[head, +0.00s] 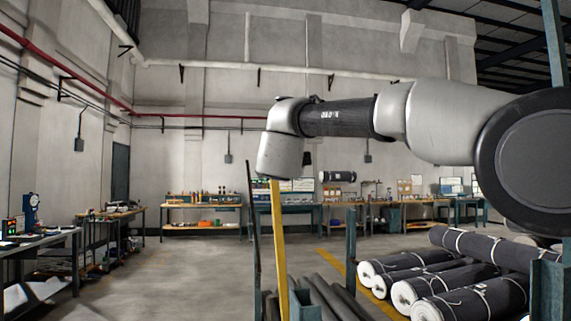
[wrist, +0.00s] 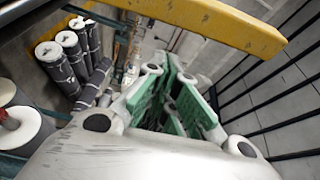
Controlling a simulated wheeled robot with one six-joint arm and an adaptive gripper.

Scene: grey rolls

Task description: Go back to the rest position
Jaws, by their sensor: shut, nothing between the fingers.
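My gripper (wrist: 178,88) shows in the wrist view with green finger pads and pale links. Its fingers are shut with nothing between them. In the head view my arm reaches in from the right and bends down at the wrist; the fingers cannot be made out there. Grey wrapped rolls (head: 447,303) lie stacked on the floor at the lower right of the head view, well below my arm. Rolls (wrist: 60,68) also show at the left of the wrist view, apart from the gripper.
A yellow bar (head: 279,240) stands below my wrist in the head view; a yellow beam (wrist: 200,18) crosses the top of the wrist view. Dark railings (wrist: 275,95) lie at its right. Workbenches (head: 203,206) line the far wall. The floor (head: 180,270) at left centre is clear.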

